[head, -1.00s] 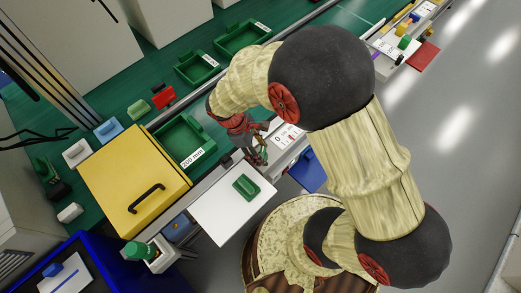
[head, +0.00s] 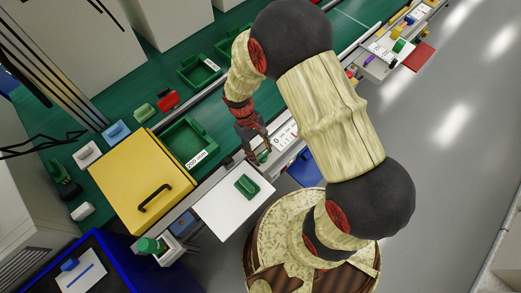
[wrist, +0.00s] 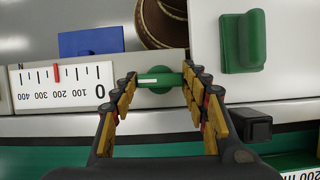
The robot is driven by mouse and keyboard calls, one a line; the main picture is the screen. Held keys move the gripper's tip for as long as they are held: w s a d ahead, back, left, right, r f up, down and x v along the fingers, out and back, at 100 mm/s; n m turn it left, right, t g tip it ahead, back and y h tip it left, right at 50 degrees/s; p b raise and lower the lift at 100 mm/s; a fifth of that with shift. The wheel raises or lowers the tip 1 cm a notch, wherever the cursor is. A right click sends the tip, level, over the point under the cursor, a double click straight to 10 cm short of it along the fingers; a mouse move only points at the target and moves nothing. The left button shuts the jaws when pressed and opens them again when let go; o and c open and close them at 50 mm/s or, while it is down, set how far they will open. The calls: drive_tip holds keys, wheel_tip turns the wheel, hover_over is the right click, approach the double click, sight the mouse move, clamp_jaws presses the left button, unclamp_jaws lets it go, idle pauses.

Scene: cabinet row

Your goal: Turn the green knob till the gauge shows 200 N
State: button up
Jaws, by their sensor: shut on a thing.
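The green knob (wrist: 159,80) shows in the wrist view as a bar with a white line on it, lying roughly level in the picture. My gripper (wrist: 160,83) is shut on it, a finger at each end. In the head view my gripper (head: 257,146) reaches down to the knob, which it partly hides. The white gauge (wrist: 62,87) is left of the knob in the wrist view, upside down, marked 0 to 400 N. Its red pointer (wrist: 57,72) stands at or very close to the 200 mark. The gauge also shows in the head view (head: 286,132), too small to read.
A white panel with a green handle (wrist: 243,42) is right of the knob. A black block (wrist: 251,124) sits close to my right finger. A blue piece (wrist: 91,41) lies beyond the gauge. A yellow cabinet (head: 140,185) and green trays (head: 187,142) stand along the row.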

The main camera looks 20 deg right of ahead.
drive_tip(key=shift+m, duration=0.3)
drive_tip(key=o, duration=1.1)
drive_tip(key=shift+o, duration=0.3)
drive_tip(key=v, duration=1.2)
